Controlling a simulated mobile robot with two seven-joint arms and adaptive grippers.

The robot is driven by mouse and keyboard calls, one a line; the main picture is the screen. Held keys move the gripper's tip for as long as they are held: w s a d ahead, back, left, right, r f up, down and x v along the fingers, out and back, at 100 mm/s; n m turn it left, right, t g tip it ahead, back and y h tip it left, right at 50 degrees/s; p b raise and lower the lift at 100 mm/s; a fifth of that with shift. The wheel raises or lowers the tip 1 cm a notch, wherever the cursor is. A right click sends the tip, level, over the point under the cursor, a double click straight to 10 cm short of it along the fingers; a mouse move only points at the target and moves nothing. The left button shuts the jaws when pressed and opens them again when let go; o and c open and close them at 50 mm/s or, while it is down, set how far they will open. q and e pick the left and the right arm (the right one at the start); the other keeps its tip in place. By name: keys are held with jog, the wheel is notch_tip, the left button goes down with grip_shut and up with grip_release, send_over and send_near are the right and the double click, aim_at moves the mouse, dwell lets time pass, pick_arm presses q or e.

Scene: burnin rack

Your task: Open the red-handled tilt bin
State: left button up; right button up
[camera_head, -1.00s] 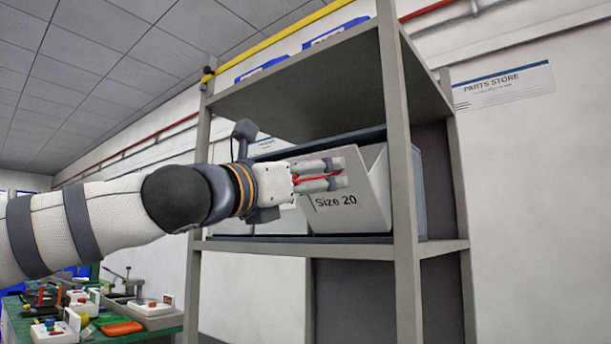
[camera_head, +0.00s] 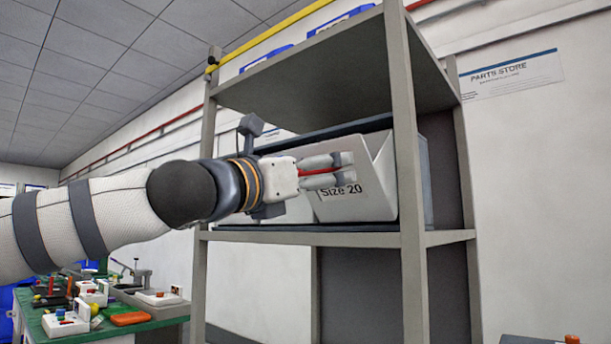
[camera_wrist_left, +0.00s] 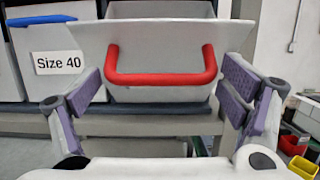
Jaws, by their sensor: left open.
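The red-handled tilt bin is a light grey bin labelled Size 20 (camera_head: 375,185) on the rack shelf. It is tilted forward, its front leaning out and its top open. Its red handle (camera_wrist_left: 162,78) is a horizontal bar on the front in the left wrist view. In the left wrist view the purple-padded fingers stand on either side of the handle, with gaps. The fingers partly cover the handle and label in the head view. My right gripper is not in view.
A neighbouring bin labelled Size 40 (camera_wrist_left: 60,63) stands beside it, with a blue handle. The grey rack post (camera_head: 407,180) rises close to the right of the bin. A green workbench (camera_head: 160,312) with several small items is at lower left.

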pick_arm(q)
jog(key=v, duration=1.1)
jog(key=shift+a+f, duration=0.15)
jog(key=shift+f, duration=0.1)
jog(key=shift+s, duration=0.15)
